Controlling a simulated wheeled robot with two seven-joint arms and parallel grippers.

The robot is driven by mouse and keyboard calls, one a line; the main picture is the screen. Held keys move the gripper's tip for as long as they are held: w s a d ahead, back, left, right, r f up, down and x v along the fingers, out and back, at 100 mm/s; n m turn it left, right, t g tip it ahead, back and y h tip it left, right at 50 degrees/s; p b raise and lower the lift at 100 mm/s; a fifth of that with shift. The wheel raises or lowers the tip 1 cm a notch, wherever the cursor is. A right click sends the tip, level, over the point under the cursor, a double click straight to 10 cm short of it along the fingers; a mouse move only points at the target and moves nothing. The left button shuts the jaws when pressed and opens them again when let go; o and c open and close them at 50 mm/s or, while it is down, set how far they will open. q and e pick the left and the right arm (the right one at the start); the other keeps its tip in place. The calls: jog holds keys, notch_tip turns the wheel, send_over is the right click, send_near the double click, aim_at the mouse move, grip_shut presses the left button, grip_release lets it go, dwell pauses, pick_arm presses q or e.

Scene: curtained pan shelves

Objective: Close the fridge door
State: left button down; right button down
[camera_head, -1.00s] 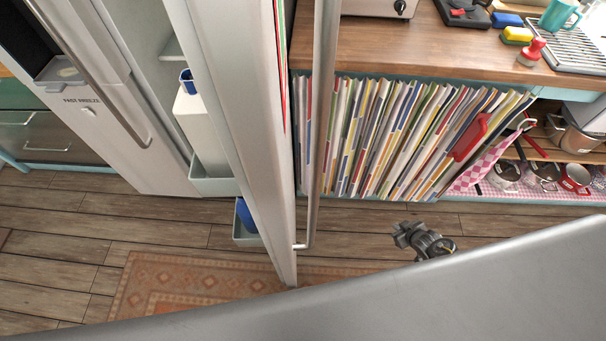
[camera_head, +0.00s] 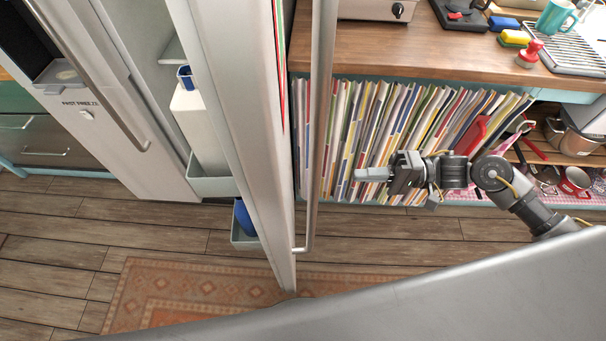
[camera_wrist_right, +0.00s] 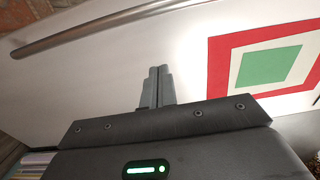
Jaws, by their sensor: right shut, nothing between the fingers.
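The fridge door (camera_head: 236,110) stands open, seen nearly edge-on in the head view, with shelf bins on its inner left side. Its long vertical handle (camera_head: 318,130) is on its right, outer side. My right gripper (camera_head: 362,174) is shut and empty, to the right of the handle and pointing left toward the door's outer face. In the right wrist view, the shut fingers (camera_wrist_right: 157,86) point at the white door face (camera_wrist_right: 120,75), with the handle (camera_wrist_right: 100,33) at upper left. I cannot tell whether they touch the door. My left gripper is not in view.
The fridge's other door (camera_head: 95,90) with a dispenser is at left. A wooden counter (camera_head: 420,45) over a row of upright magazines (camera_head: 400,130) is at right. Pans (camera_head: 574,180) sit on a low shelf. A rug (camera_head: 190,290) lies on the floor below the door.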

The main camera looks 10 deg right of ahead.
jog(key=w+a+p, duration=0.2)
jog(key=a+p, duration=0.1)
jog(key=a, duration=1.1)
jog(key=shift+w, duration=0.15)
